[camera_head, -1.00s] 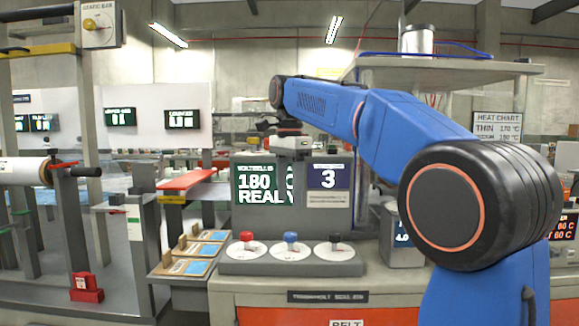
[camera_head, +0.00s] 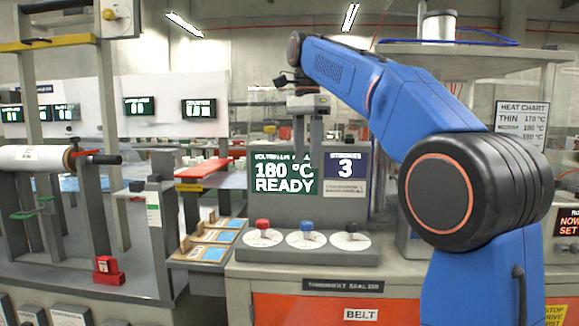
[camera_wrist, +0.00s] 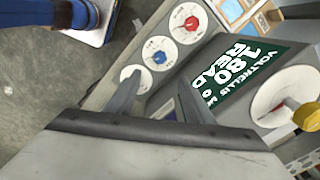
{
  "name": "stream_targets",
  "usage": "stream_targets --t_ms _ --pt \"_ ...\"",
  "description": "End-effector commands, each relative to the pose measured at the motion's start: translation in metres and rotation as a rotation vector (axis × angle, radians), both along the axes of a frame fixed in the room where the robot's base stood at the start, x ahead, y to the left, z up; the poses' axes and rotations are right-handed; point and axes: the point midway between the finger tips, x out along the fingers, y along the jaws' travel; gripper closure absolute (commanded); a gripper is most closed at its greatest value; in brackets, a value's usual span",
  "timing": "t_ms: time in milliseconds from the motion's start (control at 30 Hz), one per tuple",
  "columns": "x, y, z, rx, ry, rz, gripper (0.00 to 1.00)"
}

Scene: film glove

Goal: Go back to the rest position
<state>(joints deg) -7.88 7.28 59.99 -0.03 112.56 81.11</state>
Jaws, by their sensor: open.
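My blue arm rises at the right of the head view and reaches left. Below the fingers are the dials with red (camera_wrist: 192,23), blue (camera_wrist: 159,57) and black knobs; one finger partly covers the black one's dial.
A film roll (camera_head: 35,158) and its frame stand at the left. Sample cards (camera_head: 212,238) lie left of the dials. A red strip (camera_head: 204,168) sits behind them. A shelf (camera_head: 470,55) stands behind my arm. A yellow-knobbed dial (camera_wrist: 305,116) is near the right finger.

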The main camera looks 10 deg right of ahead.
Motion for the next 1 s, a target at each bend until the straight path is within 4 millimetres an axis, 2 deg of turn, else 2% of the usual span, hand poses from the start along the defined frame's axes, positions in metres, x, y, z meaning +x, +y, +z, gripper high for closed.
stream_targets --t_ms 167,467,767,1000 --pt "-0.022 -0.009 -0.01 0.002 -0.029 0.085 0.52" --pt "-0.084 -0.029 -0.06 -0.01 -0.113 0.348 0.52" --pt "-0.152 -0.047 -0.13 -0.05 -0.196 0.614 0.52" --pt "-0.209 -0.059 -0.199 -0.102 -0.255 0.824 0.52"
